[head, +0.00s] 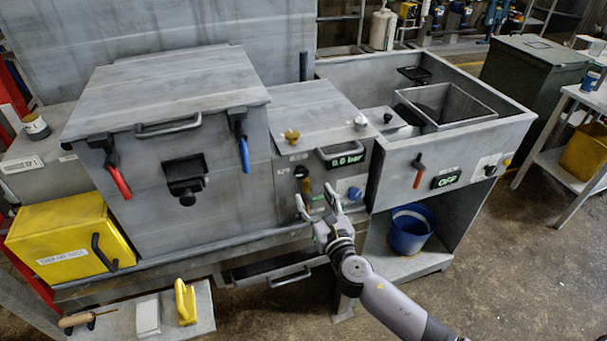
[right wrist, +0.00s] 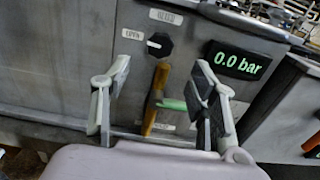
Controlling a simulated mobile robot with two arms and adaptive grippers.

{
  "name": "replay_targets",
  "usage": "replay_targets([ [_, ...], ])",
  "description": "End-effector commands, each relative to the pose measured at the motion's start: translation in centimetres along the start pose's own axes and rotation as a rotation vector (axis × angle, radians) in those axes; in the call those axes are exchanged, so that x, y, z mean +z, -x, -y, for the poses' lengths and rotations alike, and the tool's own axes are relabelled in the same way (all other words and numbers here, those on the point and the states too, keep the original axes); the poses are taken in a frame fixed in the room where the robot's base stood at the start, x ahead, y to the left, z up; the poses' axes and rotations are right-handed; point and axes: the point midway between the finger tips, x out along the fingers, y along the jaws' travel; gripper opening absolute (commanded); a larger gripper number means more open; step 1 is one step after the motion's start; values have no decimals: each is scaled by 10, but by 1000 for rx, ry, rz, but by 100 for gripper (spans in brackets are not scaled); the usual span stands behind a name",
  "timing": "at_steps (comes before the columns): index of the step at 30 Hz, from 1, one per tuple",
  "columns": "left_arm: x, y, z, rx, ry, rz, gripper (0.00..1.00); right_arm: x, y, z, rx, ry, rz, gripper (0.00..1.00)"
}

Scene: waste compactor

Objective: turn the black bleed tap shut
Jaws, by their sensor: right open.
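The black bleed tap (right wrist: 159,45) is a small round knob on the grey front panel, with a white mark at its left side. The mark points towards a label reading OPEN (right wrist: 132,34); another label (right wrist: 165,17), too blurred to read surely, is above. In the head view the tap (head: 301,171) is above a brass-coloured lever (head: 306,189). My right gripper (head: 317,200) is open and empty, in front of the panel and below the tap. In the right wrist view its fingers (right wrist: 162,82) stand either side of the lever, apart from the tap. My left gripper is not in view.
The lever (right wrist: 156,92) and a green bar (right wrist: 172,104) lie below the tap. A display (head: 348,160) reads 0.0 bar to its right, above a blue knob (head: 355,193). A drawer handle (head: 290,277) is below.

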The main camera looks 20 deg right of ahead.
Motion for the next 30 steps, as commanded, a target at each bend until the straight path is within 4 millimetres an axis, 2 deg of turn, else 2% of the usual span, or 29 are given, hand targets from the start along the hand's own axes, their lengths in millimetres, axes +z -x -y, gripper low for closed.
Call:
replay_targets([
  [1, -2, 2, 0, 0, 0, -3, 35, 2, -13, 0, -1, 0, 2, 54],
  [6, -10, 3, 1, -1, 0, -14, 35, 0, -48, 0, -2, -2, 1, 54],
  [12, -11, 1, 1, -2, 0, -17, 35, 0, -77, 0, 0, -2, 1, 54],
  [18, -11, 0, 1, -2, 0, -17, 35, -1, -88, 0, 0, -2, -1, 54],
  [25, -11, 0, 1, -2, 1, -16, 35, -1, -88, 0, 0, -2, -1, 54],
  [30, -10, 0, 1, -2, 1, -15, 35, -1, -88, 0, 0, -2, -1, 44],
])
